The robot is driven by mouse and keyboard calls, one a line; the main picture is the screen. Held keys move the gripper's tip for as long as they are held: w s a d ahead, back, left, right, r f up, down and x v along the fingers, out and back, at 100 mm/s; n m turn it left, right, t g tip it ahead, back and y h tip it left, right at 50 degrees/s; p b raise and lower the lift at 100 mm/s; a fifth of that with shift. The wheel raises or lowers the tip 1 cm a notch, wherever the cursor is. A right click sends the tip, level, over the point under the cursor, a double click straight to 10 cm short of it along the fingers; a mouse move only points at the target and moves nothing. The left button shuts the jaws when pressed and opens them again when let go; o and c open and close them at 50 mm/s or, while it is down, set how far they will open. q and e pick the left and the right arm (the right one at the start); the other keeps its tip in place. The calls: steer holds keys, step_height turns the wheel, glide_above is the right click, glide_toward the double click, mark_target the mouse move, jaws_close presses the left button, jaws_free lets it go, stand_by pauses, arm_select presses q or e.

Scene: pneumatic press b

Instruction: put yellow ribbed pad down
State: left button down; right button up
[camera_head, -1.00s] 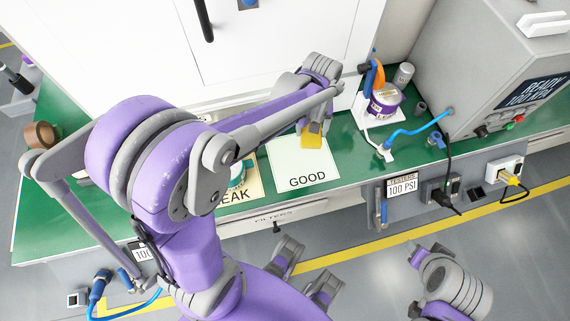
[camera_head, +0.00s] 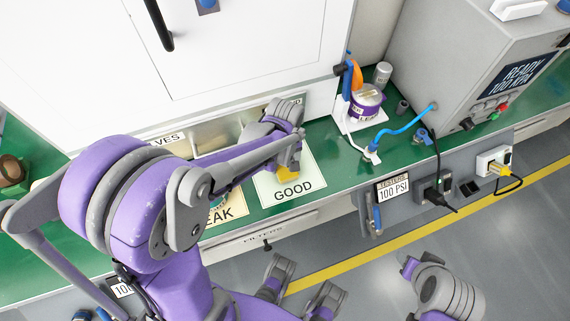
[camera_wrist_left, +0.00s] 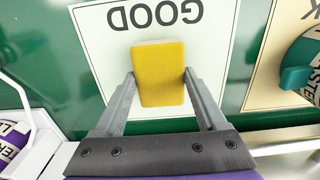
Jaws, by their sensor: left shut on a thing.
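The yellow ribbed pad (camera_wrist_left: 158,73) is between the two fingers of my left gripper (camera_wrist_left: 160,85), which is shut on it. It is over the pale GOOD sheet (camera_wrist_left: 100,50), close to the printed word. In the head view the pad (camera_head: 289,171) shows partly below my left gripper (camera_head: 285,160), above the word on the GOOD sheet (camera_head: 288,203). I cannot tell whether the pad touches the sheet.
A tan LEAK sheet (camera_head: 232,216) with a round teal-and-white part (camera_wrist_left: 303,68) on it lies beside the GOOD sheet. A purple-and-white container (camera_head: 367,101) on a white stand, a blue hose (camera_head: 400,131) and a grey press (camera_head: 440,60) are to the right. A white cabinet (camera_head: 240,60) rises behind.

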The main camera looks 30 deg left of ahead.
mark_target(285, 165)
arm_select(q)
steer(key=shift+f, duration=0.25)
steer(key=shift+f, duration=0.2)
jaws_free()
steer(key=shift+r, duration=0.1)
steer(key=shift+r, duration=0.2)
step_height(285, 165, up, 11)
steer(key=p, duration=0.2)
steer(key=s+d+m+t, duration=0.3)
steer(key=s+m+t, duration=0.2)
steer(key=s+m, duration=0.4)
steer(key=shift+s+d+f+m, duration=0.15)
steer(key=shift+s+f+m, duration=0.25)
steer(key=shift+s, duration=0.85)
